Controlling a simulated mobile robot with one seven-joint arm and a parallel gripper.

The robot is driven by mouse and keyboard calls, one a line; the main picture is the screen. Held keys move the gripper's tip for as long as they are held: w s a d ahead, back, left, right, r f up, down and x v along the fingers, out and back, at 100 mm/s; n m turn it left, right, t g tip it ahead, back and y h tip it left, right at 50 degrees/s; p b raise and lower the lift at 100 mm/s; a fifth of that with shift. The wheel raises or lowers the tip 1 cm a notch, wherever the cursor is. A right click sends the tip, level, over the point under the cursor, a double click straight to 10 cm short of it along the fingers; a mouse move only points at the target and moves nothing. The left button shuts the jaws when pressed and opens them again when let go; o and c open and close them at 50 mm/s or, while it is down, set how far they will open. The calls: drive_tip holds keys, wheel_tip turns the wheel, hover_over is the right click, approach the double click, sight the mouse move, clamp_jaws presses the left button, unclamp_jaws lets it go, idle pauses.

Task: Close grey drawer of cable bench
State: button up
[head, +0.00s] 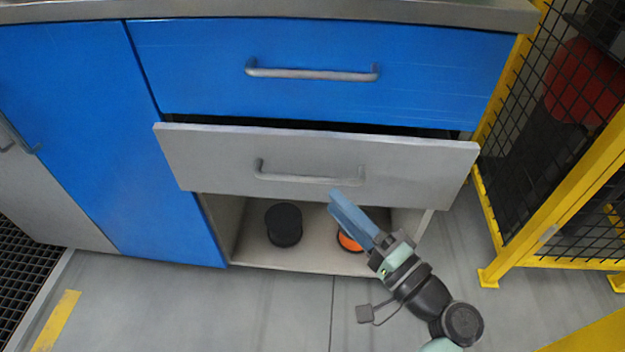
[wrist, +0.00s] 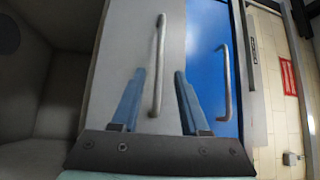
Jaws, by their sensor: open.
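The grey drawer (head: 215,165) of the cable bench stands pulled out below a blue drawer, with a dark gap along its top edge. Its bar handle (head: 308,180) runs across the front. In the wrist view the grey front (wrist: 172,60) and its handle (wrist: 157,70) appear turned upright. My gripper (head: 340,200) is at the lower right of the drawer front, near the handle's right end. In the wrist view its two blue fingers (wrist: 158,95) are spread apart, with the grey handle seen between them. I cannot tell whether they touch the drawer.
The blue drawer (head: 330,100) above looks shut. An open shelf below holds a black spool (head: 284,224) and an orange one (head: 348,242). A blue door (head: 90,130) is at left. A yellow mesh fence (head: 520,220) stands at right. The floor (head: 200,310) in front is clear.

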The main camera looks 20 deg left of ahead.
sight(313, 177)
drive_tip(key=b+x, duration=0.1)
drive_tip(key=x, duration=0.6)
drive_tip(key=shift+w+a+b, duration=0.2)
drive_tip(key=shift+w+b, duration=0.05)
drive_tip(key=shift+b, duration=0.15)
clamp_jaws()
idle(0.9)
